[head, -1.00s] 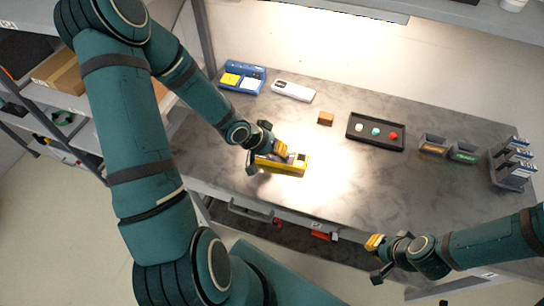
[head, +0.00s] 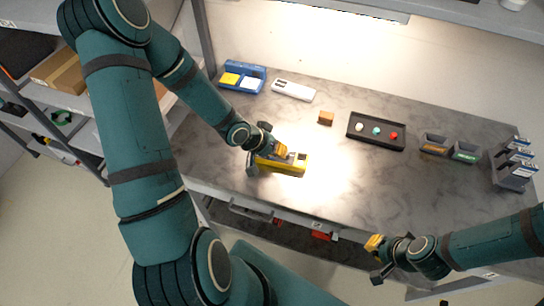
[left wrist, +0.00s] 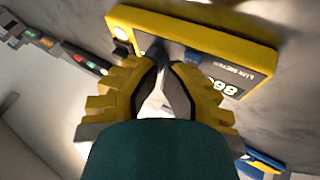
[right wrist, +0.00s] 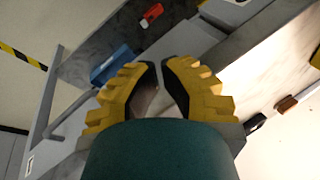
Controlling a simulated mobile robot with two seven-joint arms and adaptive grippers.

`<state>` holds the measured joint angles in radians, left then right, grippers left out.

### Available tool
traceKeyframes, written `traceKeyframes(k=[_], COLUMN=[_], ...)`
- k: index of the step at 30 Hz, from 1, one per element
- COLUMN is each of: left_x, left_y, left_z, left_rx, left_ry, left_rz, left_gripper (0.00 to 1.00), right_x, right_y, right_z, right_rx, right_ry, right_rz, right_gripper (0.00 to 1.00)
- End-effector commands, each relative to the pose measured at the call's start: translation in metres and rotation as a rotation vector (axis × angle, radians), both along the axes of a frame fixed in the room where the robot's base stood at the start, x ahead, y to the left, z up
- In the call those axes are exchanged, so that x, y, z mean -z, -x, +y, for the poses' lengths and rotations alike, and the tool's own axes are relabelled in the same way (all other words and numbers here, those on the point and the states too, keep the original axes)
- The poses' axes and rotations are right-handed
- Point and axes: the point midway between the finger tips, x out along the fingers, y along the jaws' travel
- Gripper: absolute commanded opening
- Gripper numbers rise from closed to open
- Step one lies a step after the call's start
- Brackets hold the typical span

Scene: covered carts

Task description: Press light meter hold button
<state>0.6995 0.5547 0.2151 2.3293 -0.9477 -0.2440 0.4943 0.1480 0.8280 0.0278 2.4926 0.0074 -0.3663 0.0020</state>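The light meter (head: 291,168) is a yellow handheld device lying near the front edge of the bench, left of centre. In the left wrist view the light meter (left wrist: 225,47) shows "LUX METER" lettering, a lit display (left wrist: 222,85), a blue button (left wrist: 193,56) and a pale button (left wrist: 121,34). My left gripper (head: 277,157) is over the meter, fingers together and empty. In the left wrist view its fingertips (left wrist: 167,62) are close to the face between these buttons; contact cannot be told.
A black tray with coloured buttons (head: 365,141), a brown block (head: 325,118), a white device (head: 293,90) and a blue holder (head: 239,87) stand behind. Small bins (head: 464,152) and a grey rack (head: 512,178) are at right. The bench middle (head: 345,185) is clear.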

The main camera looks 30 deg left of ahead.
Motion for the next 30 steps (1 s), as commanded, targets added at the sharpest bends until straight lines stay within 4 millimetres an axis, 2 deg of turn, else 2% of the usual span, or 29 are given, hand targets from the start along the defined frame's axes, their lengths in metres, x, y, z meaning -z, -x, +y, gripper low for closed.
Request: traceKeyframes(k=[30], left_x=[0.0071], left_y=[0.0001], left_z=[0.0], left_rx=[-0.001], left_ry=[0.0], left_rz=[0.0], left_gripper=[0.0], right_x=[0.0041], right_y=[0.0], right_z=[0.0], right_rx=[0.0], right_ry=[0.0], right_rz=[0.0], right_gripper=[0.0])
